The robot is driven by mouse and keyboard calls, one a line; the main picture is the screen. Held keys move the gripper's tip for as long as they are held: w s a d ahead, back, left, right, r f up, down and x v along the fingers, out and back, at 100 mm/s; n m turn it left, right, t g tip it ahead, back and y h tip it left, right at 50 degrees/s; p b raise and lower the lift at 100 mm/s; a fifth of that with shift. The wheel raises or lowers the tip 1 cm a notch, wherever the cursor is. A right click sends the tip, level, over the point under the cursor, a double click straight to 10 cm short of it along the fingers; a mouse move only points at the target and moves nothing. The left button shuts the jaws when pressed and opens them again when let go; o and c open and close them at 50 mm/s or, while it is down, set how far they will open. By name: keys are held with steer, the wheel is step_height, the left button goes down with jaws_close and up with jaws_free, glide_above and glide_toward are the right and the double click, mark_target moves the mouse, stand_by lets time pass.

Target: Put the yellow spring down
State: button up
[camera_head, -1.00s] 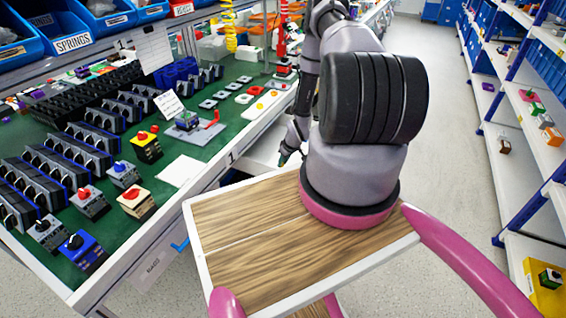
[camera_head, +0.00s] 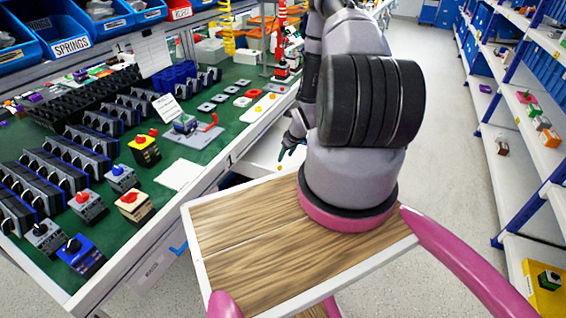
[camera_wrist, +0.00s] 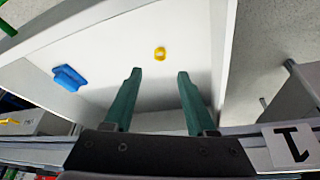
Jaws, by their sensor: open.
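The yellow spring (camera_wrist: 160,53) shows in the wrist view as a small yellow ring, seen end-on. It lies on the white floor of an open drawer (camera_wrist: 130,45). In the head view it is a tiny yellow spot (camera_head: 280,168) just below my fingers. My gripper (camera_wrist: 157,75) is open, its two green fingers apart with nothing between them. The spring lies beyond the fingertips, roughly in line with the gap, and touches neither finger. In the head view my gripper (camera_head: 288,150) hangs over the drawer beside the workbench.
A blue piece (camera_wrist: 69,78) lies in the same drawer, left of the spring. The drawer's walls stand close on both sides. The green bench top (camera_head: 215,150) holds several switches. A yellow coil (camera_head: 229,40) hangs at the back. The aisle floor to the right is clear.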

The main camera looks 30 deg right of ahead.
steer(key=w+r+m+h, duration=0.1)
steer(key=w+r+h, duration=0.15)
steer(key=r, duration=2.25)
steer(key=s+a+r+m, duration=0.1)
steer(key=a+r, duration=0.1)
steer(key=r, duration=0.7)
steer(key=s+a+r+m, duration=0.1)
steer(key=s+r, duration=0.1)
steer(key=r, duration=0.6)
steer(key=s+a+r+m+t+y, duration=0.1)
steer(key=s+a+r+m, duration=0.1)
steer(key=s+a+r, duration=0.4)
steer(key=s+a+r+m+t+y, duration=0.1)
steer(key=s+a+r, duration=0.6)
steer(key=s+r, duration=0.8)
steer(key=shift+s+a+m+t+y, duration=0.25)
steer(key=shift+s+m+y, duration=0.45)
steer(key=shift+s, duration=0.5)
